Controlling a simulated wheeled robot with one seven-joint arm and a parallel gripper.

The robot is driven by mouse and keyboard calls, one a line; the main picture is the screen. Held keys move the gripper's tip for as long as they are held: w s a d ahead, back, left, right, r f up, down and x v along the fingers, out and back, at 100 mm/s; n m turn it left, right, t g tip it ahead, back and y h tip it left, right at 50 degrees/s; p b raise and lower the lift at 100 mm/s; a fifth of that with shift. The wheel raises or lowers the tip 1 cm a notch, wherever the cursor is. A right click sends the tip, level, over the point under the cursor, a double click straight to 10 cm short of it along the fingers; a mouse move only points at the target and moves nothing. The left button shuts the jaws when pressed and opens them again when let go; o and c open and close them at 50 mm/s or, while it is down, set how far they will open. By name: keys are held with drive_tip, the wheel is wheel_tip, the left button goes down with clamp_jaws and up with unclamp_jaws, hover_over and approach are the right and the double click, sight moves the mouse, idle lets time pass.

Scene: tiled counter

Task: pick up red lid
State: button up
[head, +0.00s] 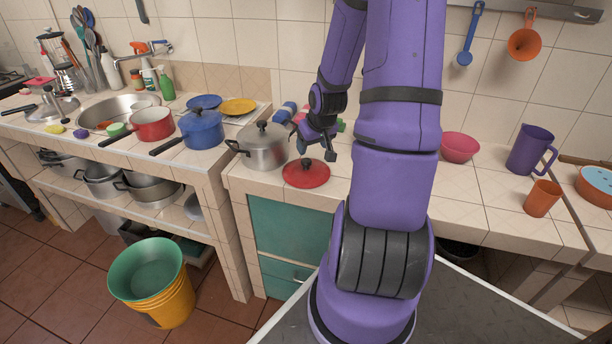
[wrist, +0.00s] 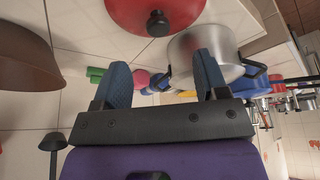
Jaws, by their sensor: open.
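The red lid (head: 318,178) lies flat on the tiled counter, its black knob pointing up. It sits just right of the silver pot. In the wrist view the red lid (wrist: 180,10) and its knob show at the top, beyond the fingertips. My gripper (head: 319,152) is above and close to the lid's far side in the head view. In the wrist view my gripper (wrist: 163,72) has its two blue-grey fingers spread wide with nothing between them. The knob is outside the fingers. The exact gap between fingertips and lid is hard to judge.
The silver pot (head: 264,151) with its own lid stands close left of the red lid. Blue and green items (head: 287,111) lie behind my gripper. A pink bowl (head: 460,147), a purple jug (head: 530,150) and an orange cup (head: 542,198) stand to the right.

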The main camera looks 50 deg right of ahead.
sight(307, 161)
drive_tip(key=x, duration=0.5)
drive_tip(key=shift+w+f, duration=0.1)
drive_tip(key=shift+f, duration=0.2)
drive_tip(key=shift+w+d+x, duration=0.15)
drive_tip(key=shift+d+x, duration=0.05)
drive_tip(key=shift+x, duration=1.1)
drive_tip(key=shift+w+d+x, duration=0.15)
drive_tip(key=shift+d+x, duration=0.05)
drive_tip(key=shift+x, duration=1.15)
drive_tip(key=shift+r, duration=0.2)
drive_tip(key=c, duration=1)
